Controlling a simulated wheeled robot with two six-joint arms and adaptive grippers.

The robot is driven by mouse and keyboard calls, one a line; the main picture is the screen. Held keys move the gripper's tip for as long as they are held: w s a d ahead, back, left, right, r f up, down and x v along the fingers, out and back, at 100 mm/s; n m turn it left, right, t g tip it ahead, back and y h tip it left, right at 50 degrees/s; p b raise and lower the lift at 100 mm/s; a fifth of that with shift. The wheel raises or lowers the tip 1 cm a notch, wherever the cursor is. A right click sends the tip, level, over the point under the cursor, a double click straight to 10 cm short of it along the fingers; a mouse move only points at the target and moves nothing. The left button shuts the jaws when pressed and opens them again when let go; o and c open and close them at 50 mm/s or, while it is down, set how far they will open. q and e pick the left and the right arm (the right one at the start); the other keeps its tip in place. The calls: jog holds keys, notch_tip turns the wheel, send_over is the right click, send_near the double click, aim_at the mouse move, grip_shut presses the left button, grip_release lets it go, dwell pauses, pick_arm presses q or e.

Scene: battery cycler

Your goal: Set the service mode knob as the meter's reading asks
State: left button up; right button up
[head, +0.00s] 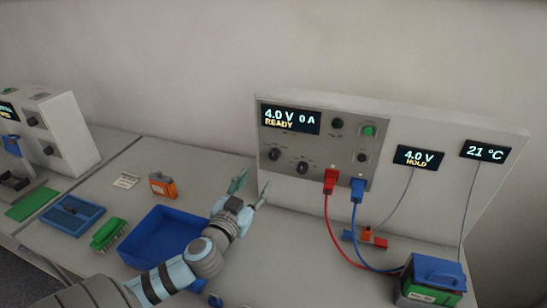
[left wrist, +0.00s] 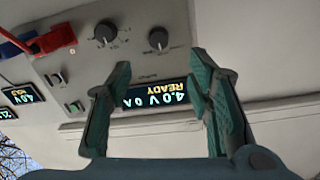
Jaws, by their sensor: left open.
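The cycler panel (head: 320,143) has a display (head: 291,119) reading 4.0 V, 0 A, READY. Below it are two dark knobs, a left knob (head: 274,154) and a right knob (head: 302,168); their labels are too small to read. The meter (head: 418,157) reads 4.0 V HOLD. My left gripper (head: 250,188) is open and empty, in front of the panel's lower left side, apart from the knobs. In the left wrist view, the panel is upside down; the left knob (left wrist: 158,39) and right knob (left wrist: 105,32) lie beyond the open fingers (left wrist: 162,68). My right gripper is not in view.
Red (head: 330,181) and blue (head: 357,189) plugs with cables stick out right of the knobs. A blue-and-green battery (head: 433,278) stands at front right. A blue bin (head: 165,237) lies beside my left arm. A temperature display (head: 485,151) reads 21 °C.

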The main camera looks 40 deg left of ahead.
aim_at(273, 157)
pick_arm(q)
jog(key=p+x, duration=0.1)
jog(key=x, duration=1)
jog(key=shift+w+d+f+p, duration=0.15)
jog(key=shift+f+p, duration=0.05)
jog(key=shift+p, duration=0.2)
jog(key=shift+w, duration=0.35)
jog(key=shift+s+r, duration=0.2)
jog(key=shift+s, duration=0.35)
jog(key=shift+c, duration=0.2)
jog(key=c, duration=0.3)
grip_shut()
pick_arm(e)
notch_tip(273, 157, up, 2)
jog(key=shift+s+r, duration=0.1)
